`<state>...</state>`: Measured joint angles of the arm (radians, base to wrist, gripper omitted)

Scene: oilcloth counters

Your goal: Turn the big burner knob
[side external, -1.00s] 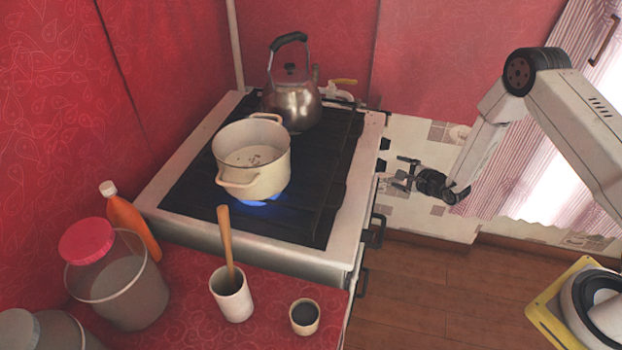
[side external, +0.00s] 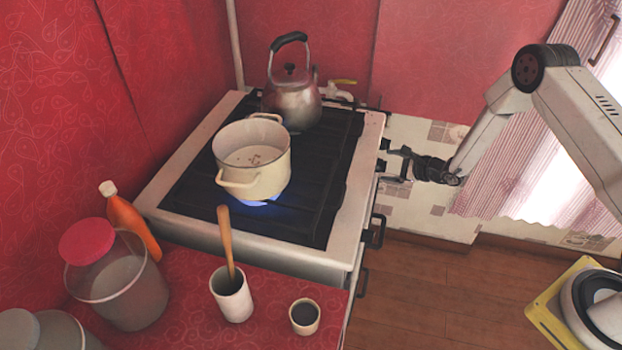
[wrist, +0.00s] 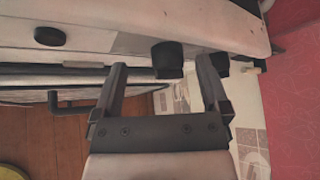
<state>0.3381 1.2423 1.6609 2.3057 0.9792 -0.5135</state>
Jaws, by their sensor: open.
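The stove's front panel carries black knobs. In the wrist view, a large dark knob (wrist: 168,58) stands between my gripper's (wrist: 162,67) two spread fingers, nearer the right one. Another knob (wrist: 219,62) is partly hidden behind the right finger, and a smaller flat black knob (wrist: 50,36) is at the left. In the side view my gripper (side external: 393,164) is at the front panel, open, with its fingertips close to the knobs; one knob (side external: 384,144) shows just above it. I cannot tell whether the fingers touch a knob.
A cream pot (side external: 255,175) sits over a blue flame (side external: 262,200) on the stove. A steel kettle (side external: 292,103) stands behind it. An oven handle (side external: 376,232) juts out below the panel. Jars, a bottle and cups stand on the red counter (side external: 190,300) in front.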

